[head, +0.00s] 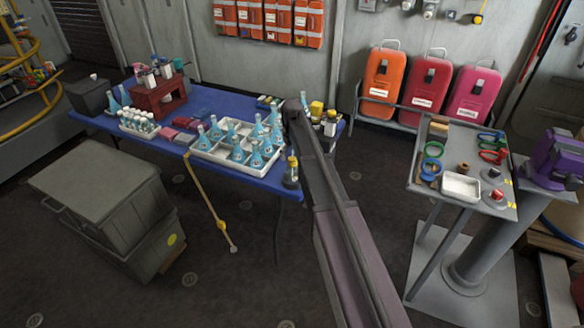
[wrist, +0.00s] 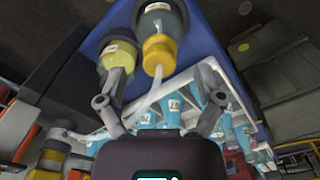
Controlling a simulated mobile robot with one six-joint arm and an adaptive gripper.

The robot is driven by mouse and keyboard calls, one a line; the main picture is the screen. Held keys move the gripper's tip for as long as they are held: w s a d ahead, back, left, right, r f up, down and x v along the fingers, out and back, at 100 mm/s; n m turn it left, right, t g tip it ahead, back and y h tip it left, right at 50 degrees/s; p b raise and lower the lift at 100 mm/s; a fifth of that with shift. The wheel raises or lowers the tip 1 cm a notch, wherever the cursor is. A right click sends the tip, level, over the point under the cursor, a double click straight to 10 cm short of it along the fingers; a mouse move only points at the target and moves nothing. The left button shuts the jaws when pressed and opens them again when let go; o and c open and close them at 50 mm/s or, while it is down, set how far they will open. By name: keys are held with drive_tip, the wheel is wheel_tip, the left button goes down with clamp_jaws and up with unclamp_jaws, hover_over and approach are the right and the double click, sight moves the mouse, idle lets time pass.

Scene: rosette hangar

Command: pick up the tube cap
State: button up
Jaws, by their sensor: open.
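I cannot single out a loose tube cap in either view. In the head view, a rack of tubes (head: 138,123) with pale tops stands at the left front of the blue table (head: 255,182). A small white piece (head: 93,76) sits on a dark box at the table's left end; I cannot tell what it is. My gripper (wrist: 162,92) is open and empty in the wrist view, with its fingers spread above the right part of the table. A bottle with a yellow collar (wrist: 159,52) shows beyond and between the fingertips. My arm hides part of the table's right end.
A white tray of blue flasks (head: 215,155) fills the table's middle right. A dark bottle (head: 291,175) stands at the front right corner. A red bottle rack (head: 158,100) stands at the back. A grey crate (head: 100,185) is on the floor, and a side table (head: 463,155) stands right.

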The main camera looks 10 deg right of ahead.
drive_tip(key=shift+f+b, duration=0.8)
drive_tip(key=shift+f, duration=0.35)
drive_tip(key=c, duration=1)
